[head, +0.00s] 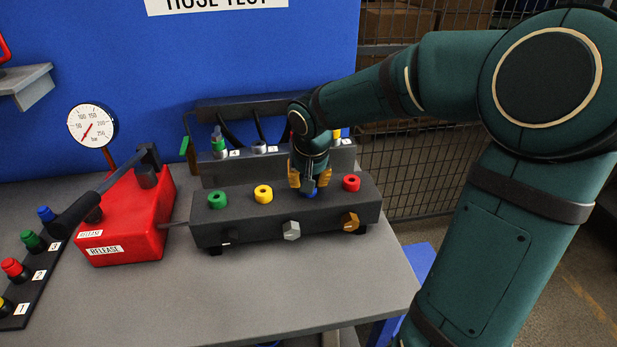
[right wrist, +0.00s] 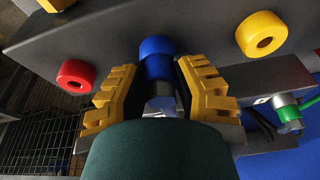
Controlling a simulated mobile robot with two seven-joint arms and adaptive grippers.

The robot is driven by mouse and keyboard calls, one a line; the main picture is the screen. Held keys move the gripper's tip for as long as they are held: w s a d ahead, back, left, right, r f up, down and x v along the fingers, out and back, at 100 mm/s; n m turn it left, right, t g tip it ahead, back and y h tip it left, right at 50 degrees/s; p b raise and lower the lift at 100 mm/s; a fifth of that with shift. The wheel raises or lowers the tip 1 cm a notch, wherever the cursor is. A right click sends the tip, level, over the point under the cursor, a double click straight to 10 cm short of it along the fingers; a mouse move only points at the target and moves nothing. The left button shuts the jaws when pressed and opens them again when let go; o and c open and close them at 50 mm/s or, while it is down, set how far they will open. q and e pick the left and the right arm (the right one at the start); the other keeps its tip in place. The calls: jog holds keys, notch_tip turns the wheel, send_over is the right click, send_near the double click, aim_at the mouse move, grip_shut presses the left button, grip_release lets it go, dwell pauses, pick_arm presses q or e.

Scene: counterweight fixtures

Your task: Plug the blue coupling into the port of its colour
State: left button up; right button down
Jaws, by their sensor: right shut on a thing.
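My right gripper (head: 308,182) points down over the dark manifold block (head: 220,232), at the blue port (head: 310,193) between the yellow and red ports. In the right wrist view its yellow fingers (right wrist: 160,90) are shut on the blue coupling (right wrist: 158,70), which has a blue body and a metal hex part. The coupling is in line with the blue port (right wrist: 157,45) and appears to meet it. I cannot tell how far it is seated. My left gripper is not in view.
The manifold also has a green port (head: 217,201), a yellow port (head: 263,194) and a red port (head: 351,183). A rack (head: 212,172) with other couplings stands close behind. A red pump (head: 140,215) with gauge (head: 92,125) is at left. The front bench (head: 260,300) is clear.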

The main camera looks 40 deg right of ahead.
jog(key=shift+s+f, duration=0.1)
jog(key=shift+f, duration=0.1)
jog(key=c, duration=0.7)
grip_release()
jog(key=shift+r+p, duration=0.35)
jog(key=shift+r, duration=0.15)
jog(key=shift+p+v, duration=3)
jog(key=shift+v, duration=1.6)
